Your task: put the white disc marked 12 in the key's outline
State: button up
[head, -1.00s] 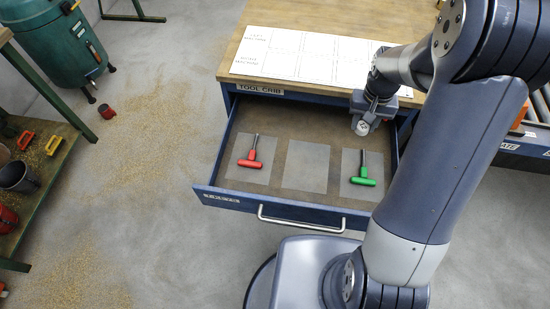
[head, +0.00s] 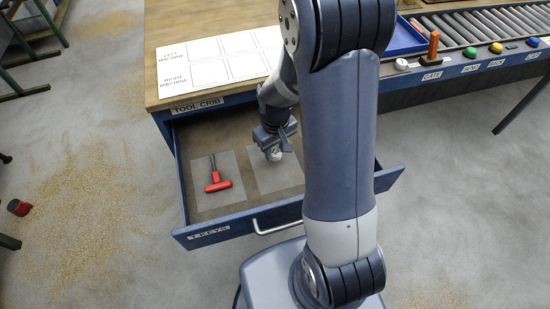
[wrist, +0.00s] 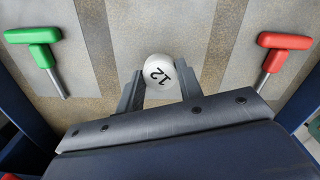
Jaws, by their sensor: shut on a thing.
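The white disc marked 12 (wrist: 159,74) is between the fingers of my gripper (wrist: 160,88) in the wrist view, its number facing the camera. In the head view my gripper (head: 272,146) holds the disc (head: 274,154) low over the open drawer (head: 213,231), above the middle pale outline (head: 263,178). I cannot tell whether the disc touches the drawer floor. The red-handled key (head: 216,178) lies on the left outline in the head view. The green-handled key (wrist: 38,44) shows at left in the wrist view; my arm hides it in the head view.
The tool crib table (head: 158,64) behind the drawer carries a white sheet (head: 191,79) with marked boxes. A roller conveyor (head: 480,32) with coloured buttons and a blue tray (head: 398,42) stand at the right. The drawer walls bound the space around my gripper.

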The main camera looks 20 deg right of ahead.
aim_at(276, 152)
jog(key=shift+f, duration=2.05)
jog(key=shift+f, duration=0.1)
jog(key=shift+f+b, duration=0.15)
jog(key=shift+b, duration=0.3)
jog(key=o, duration=1)
notch_tip(276, 152, up, 12)
jog(key=shift+r+p, duration=0.25)
jog(key=shift+p, duration=0.7)
